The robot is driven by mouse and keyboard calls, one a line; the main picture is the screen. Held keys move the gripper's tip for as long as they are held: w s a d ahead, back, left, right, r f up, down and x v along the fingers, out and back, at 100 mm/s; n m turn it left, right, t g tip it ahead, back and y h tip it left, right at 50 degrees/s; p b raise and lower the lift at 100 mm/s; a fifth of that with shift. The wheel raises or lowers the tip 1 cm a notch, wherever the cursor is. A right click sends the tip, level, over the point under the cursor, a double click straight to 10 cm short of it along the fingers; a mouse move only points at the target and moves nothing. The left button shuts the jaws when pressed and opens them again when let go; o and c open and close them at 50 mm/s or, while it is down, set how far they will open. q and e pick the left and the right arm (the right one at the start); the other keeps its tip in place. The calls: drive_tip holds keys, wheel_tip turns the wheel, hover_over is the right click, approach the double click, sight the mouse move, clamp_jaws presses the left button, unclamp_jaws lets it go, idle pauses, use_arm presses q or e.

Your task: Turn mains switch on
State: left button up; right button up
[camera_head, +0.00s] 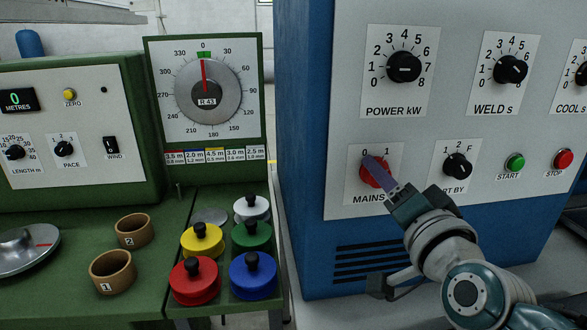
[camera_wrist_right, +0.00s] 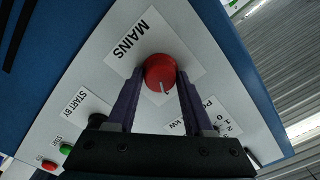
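The red mains switch (camera_head: 374,173) is a round knob on the white panel of the blue welder cabinet, with 0 and 1 printed above it. My right gripper (camera_head: 378,171) reaches it from the lower right. In the right wrist view, the purple fingers (camera_wrist_right: 161,80) lie close against both sides of the red knob (camera_wrist_right: 160,71), apparently shut on it. The knob's white mark points down in that view, which seems to be towards the 1 side. In the head view a finger hides part of the knob and its mark. My left gripper is not in view.
Close to the right is the start-by knob (camera_head: 457,166), partly behind my gripper, then a green start button (camera_head: 515,162) and red stop button (camera_head: 564,158). The power knob (camera_head: 403,68) is above. A green winder bench (camera_head: 90,225) with coloured weights stands left.

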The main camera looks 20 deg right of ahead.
drive_tip(key=o, duration=0.4)
drive_tip(key=shift+s, duration=0.1)
drive_tip(key=v, duration=0.9)
drive_tip(key=shift+s+a+b, duration=0.15)
drive_tip(key=shift+s+b, duration=0.2)
drive_tip(key=shift+b, duration=0.05)
